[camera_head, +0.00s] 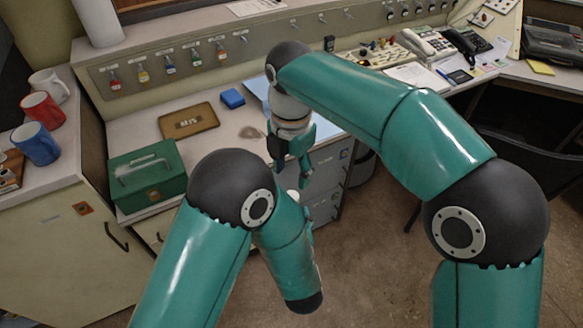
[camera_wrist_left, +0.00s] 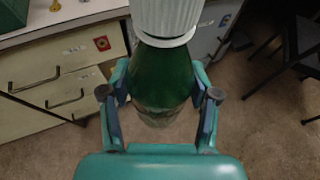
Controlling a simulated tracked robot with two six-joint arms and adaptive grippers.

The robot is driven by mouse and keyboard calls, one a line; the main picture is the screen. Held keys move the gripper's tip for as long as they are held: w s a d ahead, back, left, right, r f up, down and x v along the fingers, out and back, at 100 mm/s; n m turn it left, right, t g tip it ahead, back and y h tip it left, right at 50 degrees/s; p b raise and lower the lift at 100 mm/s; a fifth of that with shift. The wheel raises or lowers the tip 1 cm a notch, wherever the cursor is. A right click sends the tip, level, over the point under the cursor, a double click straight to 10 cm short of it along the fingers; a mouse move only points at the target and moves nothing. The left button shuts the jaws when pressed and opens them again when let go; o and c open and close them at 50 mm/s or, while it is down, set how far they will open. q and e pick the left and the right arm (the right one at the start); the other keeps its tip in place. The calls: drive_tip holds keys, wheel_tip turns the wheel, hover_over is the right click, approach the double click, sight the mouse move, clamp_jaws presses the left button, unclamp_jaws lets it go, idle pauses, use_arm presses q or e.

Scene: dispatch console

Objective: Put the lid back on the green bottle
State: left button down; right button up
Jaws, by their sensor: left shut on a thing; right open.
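The green bottle (camera_wrist_left: 160,80) stands between the two fingers of my left gripper (camera_wrist_left: 160,97) in the left wrist view, and the gripper is shut on it. A white ribbed lid (camera_wrist_left: 168,18) is at the bottle's top and covers the neck; I cannot tell whether it is fully seated. In the head view a small white patch (camera_head: 293,195), probably the lid, shows below my right gripper (camera_head: 289,160). My right gripper is open, points down and appears empty. My left arm hides most of the bottle and the left gripper in the head view.
A green metal box (camera_head: 147,178), a brown tray (camera_head: 188,121) and a blue block (camera_head: 232,98) are on the desk at the left. Mugs (camera_head: 42,108) stand on the cabinet at far left. Drawers (camera_head: 325,185) are behind my grippers. Open floor lies below.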

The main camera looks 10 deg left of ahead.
drive_tip(key=shift+f, duration=0.1)
drive_tip(key=shift+f, duration=4)
